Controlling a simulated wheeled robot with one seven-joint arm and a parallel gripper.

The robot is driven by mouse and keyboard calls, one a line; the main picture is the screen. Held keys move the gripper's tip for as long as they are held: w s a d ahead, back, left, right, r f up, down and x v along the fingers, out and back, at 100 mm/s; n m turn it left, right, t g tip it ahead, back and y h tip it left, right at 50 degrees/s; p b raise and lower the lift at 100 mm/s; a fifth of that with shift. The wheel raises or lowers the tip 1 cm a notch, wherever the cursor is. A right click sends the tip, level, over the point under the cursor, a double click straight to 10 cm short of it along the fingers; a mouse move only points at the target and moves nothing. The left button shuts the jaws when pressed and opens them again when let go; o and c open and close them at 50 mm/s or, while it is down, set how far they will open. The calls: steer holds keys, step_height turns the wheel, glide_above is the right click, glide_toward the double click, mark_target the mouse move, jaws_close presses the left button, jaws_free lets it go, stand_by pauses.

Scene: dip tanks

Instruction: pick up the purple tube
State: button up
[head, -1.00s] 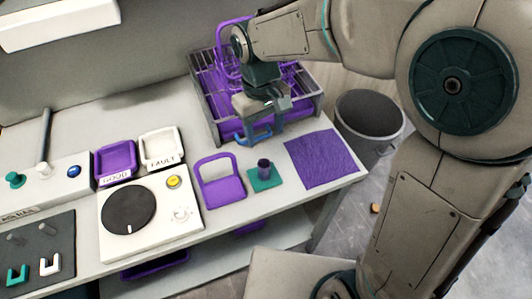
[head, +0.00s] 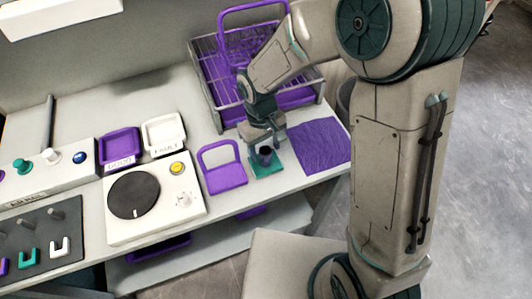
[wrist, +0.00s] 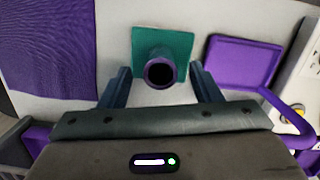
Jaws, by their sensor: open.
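The purple tube (wrist: 160,71) stands upright on a small green square pad (wrist: 178,42) on the bench. In the wrist view I look down into its dark open end. My gripper (wrist: 160,78) is open, with one finger on each side of the tube and a gap to each. In the head view my gripper (head: 266,144) is just above the pad (head: 266,168), and the tube (head: 265,153) is partly hidden behind it.
A purple cloth (head: 320,146) lies right of the pad, and a purple handled holder (head: 224,175) left of it. A wire rack with a purple basket (head: 225,120) stands behind. A white box with a black dial (head: 133,196) and trays marked GOOD (head: 119,148) and FAULT (head: 164,133) are farther left.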

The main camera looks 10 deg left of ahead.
steer(key=shift+s+d+f, duration=0.1)
steer(key=shift+f, duration=0.85)
steer(key=c, duration=1.1)
steer(key=shift+r, duration=0.15)
steer(key=shift+r, duration=0.55)
step_height(320, 180, up, 3)
steer(key=shift+f+b, duration=0.1)
steer(key=shift+b, duration=0.45)
steer(key=s+d+r+b, duration=0.1)
steer(key=s+d+r, duration=0.2)
steer(key=s+r, duration=0.4)
steer(key=s, duration=0.4)
steer(key=shift+s+b, duration=0.15)
steer(key=shift+b, duration=0.25)
